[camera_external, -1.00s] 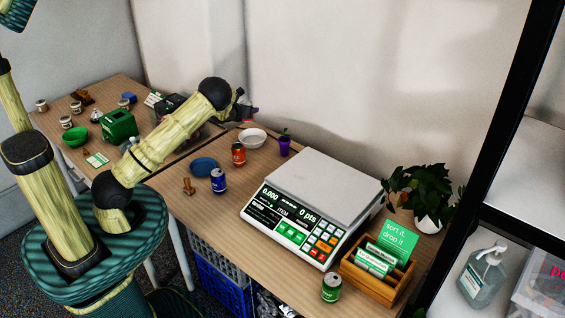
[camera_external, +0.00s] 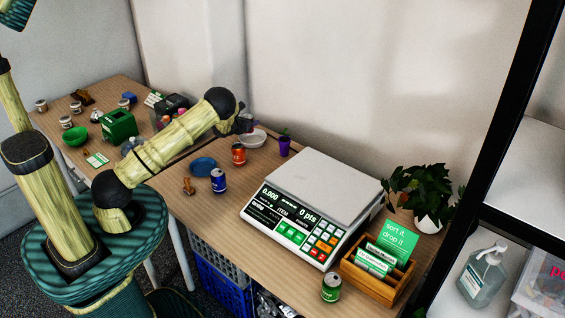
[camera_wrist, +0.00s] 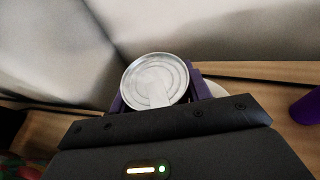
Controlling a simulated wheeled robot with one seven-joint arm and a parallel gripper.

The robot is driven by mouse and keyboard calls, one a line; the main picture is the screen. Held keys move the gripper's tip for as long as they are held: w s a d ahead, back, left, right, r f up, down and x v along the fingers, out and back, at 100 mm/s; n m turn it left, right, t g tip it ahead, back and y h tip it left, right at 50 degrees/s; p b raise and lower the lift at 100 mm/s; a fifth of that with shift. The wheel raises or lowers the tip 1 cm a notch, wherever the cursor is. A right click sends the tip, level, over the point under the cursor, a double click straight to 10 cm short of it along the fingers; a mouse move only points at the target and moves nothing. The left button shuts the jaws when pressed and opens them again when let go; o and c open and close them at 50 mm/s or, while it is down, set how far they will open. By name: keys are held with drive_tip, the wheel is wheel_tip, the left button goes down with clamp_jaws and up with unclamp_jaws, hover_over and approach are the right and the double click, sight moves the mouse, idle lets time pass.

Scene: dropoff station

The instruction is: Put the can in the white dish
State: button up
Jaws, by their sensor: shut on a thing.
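In the wrist view, my gripper (camera_wrist: 158,92) is shut on a can (camera_wrist: 155,80). Only the can's round silver top shows, between purple fingers; its side is hidden. In the external view, my gripper (camera_external: 243,125) is at the dish's back left and covers part of it; the held can cannot be made out there. The white dish (camera_external: 258,139) stands at the back of the wooden table. A pale sliver of it shows beside the right finger in the wrist view (camera_wrist: 217,90). I cannot tell whether the can touches the dish.
An orange-red can (camera_external: 238,155), a blue can (camera_external: 218,181), a blue plate (camera_external: 202,166) and a purple pot (camera_external: 284,147) stand near the dish. A wooden stamp (camera_external: 188,186) is at left. A large scale (camera_external: 322,190) fills the middle. A green can (camera_external: 331,288) stands in front.

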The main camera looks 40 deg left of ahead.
drive_tip(key=shift+f+b, duration=0.35)
drive_tip(key=shift+b, duration=0.05)
drive_tip(key=shift+f, duration=0.2)
drive_tip(key=o, duration=1)
drive_tip(key=shift+c, duration=0.2)
drive_tip(key=shift+r, duration=0.1)
drive_tip(key=shift+r+p, duration=0.65)
drive_tip(key=shift+r, duration=0.1)
drive_tip(key=b+v, duration=0.1)
drive_tip(key=v, duration=1)
drive_tip(key=shift+s+d, duration=0.15)
drive_tip(key=shift+s, duration=0.3)
drive_tip(key=shift+f, duration=0.1)
